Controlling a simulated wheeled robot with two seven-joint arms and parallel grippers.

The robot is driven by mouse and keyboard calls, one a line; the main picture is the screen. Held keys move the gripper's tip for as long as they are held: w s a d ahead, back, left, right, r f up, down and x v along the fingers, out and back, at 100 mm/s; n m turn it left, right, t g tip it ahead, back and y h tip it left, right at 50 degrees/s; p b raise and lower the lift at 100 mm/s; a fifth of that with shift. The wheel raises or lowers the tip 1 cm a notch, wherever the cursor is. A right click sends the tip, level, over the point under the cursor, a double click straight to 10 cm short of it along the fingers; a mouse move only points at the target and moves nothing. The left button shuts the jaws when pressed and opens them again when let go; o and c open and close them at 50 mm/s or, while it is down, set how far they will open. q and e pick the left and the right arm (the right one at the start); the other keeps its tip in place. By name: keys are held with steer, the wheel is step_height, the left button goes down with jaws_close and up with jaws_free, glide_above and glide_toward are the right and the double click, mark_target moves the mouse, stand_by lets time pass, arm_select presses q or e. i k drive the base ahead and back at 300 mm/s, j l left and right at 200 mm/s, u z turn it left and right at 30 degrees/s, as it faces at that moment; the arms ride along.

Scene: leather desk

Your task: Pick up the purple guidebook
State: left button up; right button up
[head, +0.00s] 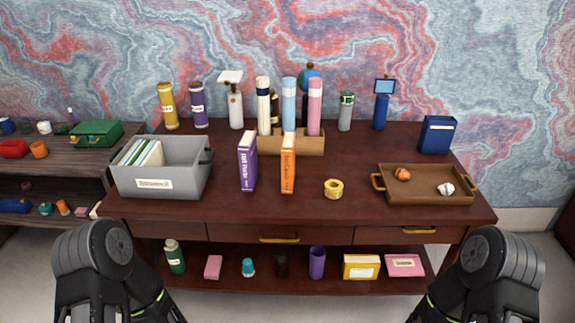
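The purple guidebook (247,162) stands upright on the dark desk, its spine with white lettering facing me. It is between the grey bin and an orange book (288,163), with a gap to each. Nothing holds it. Parts of my two arms show at the lower left and lower right corners, well apart from the book. My grippers themselves are not in view.
The grey bin (160,183) with papers stands left, a wooden tray (425,197) with two crumpled balls right. A yellow tape roll (333,188) lies right of the orange book. Several bottles and cylinders line the back. The desk front before the books is clear.

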mark_target(247, 147)
steer(key=i+j, duration=0.45)
steer(key=j, duration=0.15)
steer(key=i+j, duration=0.45)
steer(key=j, duration=0.15)
steer(key=z, duration=1.25)
